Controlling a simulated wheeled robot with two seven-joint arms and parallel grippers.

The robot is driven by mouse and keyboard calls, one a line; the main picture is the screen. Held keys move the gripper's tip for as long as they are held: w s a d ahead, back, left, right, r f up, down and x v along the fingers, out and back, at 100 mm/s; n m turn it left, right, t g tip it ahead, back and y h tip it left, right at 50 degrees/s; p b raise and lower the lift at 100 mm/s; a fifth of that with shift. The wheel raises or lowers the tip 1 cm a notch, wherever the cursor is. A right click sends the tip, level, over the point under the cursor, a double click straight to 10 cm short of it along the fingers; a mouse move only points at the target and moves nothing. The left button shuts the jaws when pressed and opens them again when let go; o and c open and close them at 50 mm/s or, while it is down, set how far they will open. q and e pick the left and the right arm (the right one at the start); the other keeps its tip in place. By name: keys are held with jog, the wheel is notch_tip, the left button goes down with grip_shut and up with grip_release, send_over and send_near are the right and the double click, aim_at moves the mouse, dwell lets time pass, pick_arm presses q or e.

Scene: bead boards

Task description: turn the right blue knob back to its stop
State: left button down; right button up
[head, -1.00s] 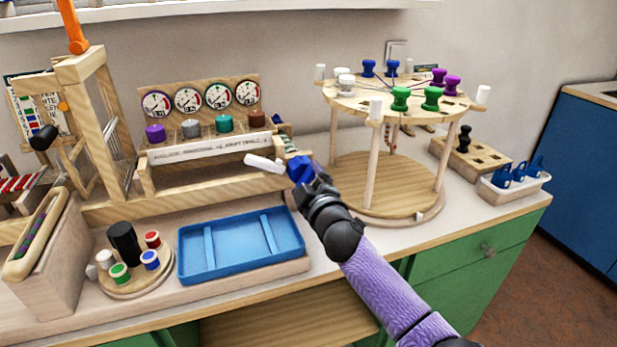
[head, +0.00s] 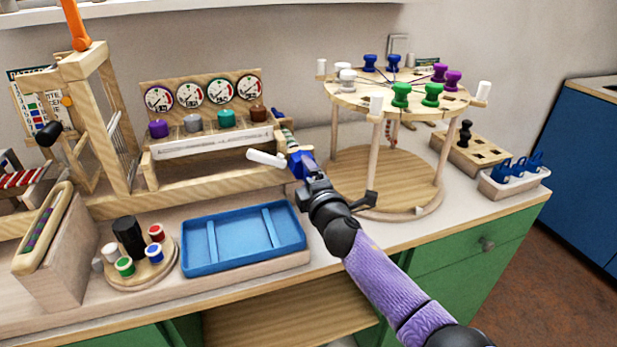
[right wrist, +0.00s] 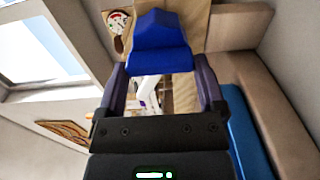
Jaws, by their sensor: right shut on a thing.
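The right blue knob (head: 296,160) sticks out at the right end of the wooden gauge stand (head: 215,170), beside a white handle (head: 266,158). My right gripper (head: 304,173) is at the knob, with its jaws closed on it. In the right wrist view the blue knob (right wrist: 160,45) sits between the two dark fingers, at their tips. The fingers hide parts of its sides. A smaller blue piece (head: 277,114) shows farther back at the same end of the stand. My left gripper is not in view.
A blue tray (head: 245,237) lies in front of the stand. A round peg table (head: 375,100) on posts stands close to the right of my gripper. A round base with spools (head: 172,262) is at the front left. The counter's front right is clear.

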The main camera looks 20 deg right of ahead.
jog(key=shift+f, duration=0.1)
dwell(0.3)
jog(key=o, duration=1)
jog(key=shift+c, duration=0.2)
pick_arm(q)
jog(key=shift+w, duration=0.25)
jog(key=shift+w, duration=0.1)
pick_arm(e)
jog(key=shift+s, duration=0.1)
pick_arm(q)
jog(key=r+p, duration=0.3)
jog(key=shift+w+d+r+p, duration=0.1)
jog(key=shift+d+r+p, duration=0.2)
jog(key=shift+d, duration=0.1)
pick_arm(e)
jog(key=s, duration=0.9)
jog(key=shift+s+d, duration=0.15)
jog(key=shift+s, duration=0.25)
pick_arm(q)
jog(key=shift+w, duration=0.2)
